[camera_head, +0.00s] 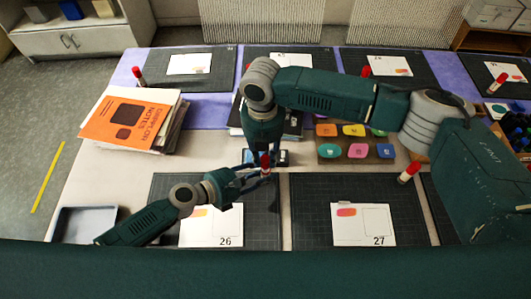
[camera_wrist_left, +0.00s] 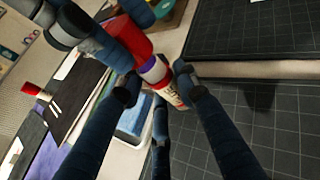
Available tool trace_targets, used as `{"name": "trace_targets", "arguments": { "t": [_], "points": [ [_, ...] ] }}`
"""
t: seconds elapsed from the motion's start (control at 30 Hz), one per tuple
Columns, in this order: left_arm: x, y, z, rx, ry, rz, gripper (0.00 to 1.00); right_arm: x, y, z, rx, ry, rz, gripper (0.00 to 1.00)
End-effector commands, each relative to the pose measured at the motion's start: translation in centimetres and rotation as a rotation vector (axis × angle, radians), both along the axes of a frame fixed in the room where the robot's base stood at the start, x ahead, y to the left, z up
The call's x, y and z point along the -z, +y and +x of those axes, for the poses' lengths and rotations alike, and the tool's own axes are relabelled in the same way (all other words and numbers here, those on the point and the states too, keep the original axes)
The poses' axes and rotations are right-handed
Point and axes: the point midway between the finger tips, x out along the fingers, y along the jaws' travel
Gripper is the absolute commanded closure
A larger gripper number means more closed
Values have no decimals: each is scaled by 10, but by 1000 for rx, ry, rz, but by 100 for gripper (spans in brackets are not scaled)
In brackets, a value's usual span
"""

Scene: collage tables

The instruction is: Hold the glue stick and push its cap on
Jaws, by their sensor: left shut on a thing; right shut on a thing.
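The glue stick (camera_wrist_left: 172,94) shows in the left wrist view as a pale body with a purple band, tilted, under its red cap (camera_wrist_left: 130,36). In the head view the red cap (camera_head: 265,160) stands above the mat edge. My left gripper (camera_head: 258,177) is shut around the glue stick's body from the left; its fingers also show in the left wrist view (camera_wrist_left: 157,80). My right gripper (camera_head: 264,153) comes from above and is shut on the red cap. The cap is in line with the stick. Whether it is fully seated I cannot tell.
Mat 26 (camera_head: 170,195) and mat 27 (camera_head: 305,235) carry cards at the front. Another glue stick (camera_head: 409,172) stands at right. A book stack (camera_head: 130,120) and a grey tray (camera_head: 82,225) are at left. A board of coloured pieces (camera_head: 335,150) lies behind.

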Motion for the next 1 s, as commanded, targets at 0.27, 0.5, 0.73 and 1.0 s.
{"name": "trace_targets", "arguments": {
  "t": [0.27,0.5,0.73,1.0],
  "points": [
    [0,0,0,0,-1,-1,100,-1,0,0,0,-1,0,84],
    [0,0,0,0,-1,-1,100,1,0,0,1,0,0,84],
    [0,0,0,0,-1,-1,100,14,0,-1,-1,2,0,84],
    [-1,-1,0,2,-1,-2,100,18,0,0,-2,1,-1,88]
  ]
}}
